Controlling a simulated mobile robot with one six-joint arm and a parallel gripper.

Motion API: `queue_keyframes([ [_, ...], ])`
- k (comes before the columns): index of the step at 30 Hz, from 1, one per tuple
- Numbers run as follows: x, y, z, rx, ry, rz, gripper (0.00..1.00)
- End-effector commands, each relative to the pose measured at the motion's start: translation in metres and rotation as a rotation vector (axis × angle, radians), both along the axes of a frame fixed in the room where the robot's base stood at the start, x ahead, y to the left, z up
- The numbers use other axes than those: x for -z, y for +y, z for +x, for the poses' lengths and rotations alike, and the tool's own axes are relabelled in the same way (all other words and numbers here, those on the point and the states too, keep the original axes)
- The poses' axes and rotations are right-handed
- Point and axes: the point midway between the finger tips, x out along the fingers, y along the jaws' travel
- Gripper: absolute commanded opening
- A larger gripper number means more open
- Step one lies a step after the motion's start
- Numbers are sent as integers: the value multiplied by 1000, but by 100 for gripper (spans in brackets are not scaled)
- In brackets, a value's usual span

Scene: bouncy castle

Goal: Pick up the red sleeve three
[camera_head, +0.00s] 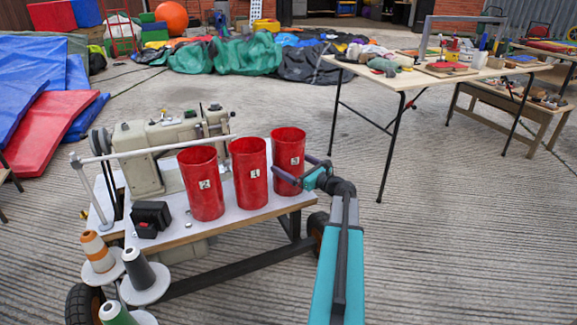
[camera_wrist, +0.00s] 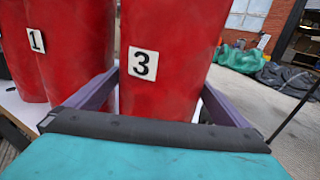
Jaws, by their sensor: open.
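Three red sleeves stand upright in a row on the white-topped sewing table. The red sleeve three (camera_head: 289,152) is the rightmost, with a white label reading 3; it fills the middle of the wrist view (camera_wrist: 165,85). The red sleeve one (camera_head: 249,174) stands in the middle and also shows at the left of the wrist view (camera_wrist: 75,60). The red sleeve two (camera_head: 202,185) is at the left. My gripper (camera_head: 301,171) is open at sleeve three, one finger on each side of its lower part. I cannot tell whether the fingers touch it.
A beige sewing machine (camera_head: 150,150) stands behind and left of the sleeves on the table (camera_head: 225,222). Thread cones (camera_head: 140,270) are at its left front. A folding table (camera_head: 425,78) with tools stands to the right. The ground between is clear.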

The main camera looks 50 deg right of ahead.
Motion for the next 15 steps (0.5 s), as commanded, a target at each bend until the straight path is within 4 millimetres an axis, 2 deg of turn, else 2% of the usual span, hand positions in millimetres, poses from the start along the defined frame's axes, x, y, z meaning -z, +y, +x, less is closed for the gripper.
queue_keyframes([
  [5, 1, -1, 13, 1, 0, 0, 100],
  [15, 0, -1, 13, 2, 0, 0, 100],
])
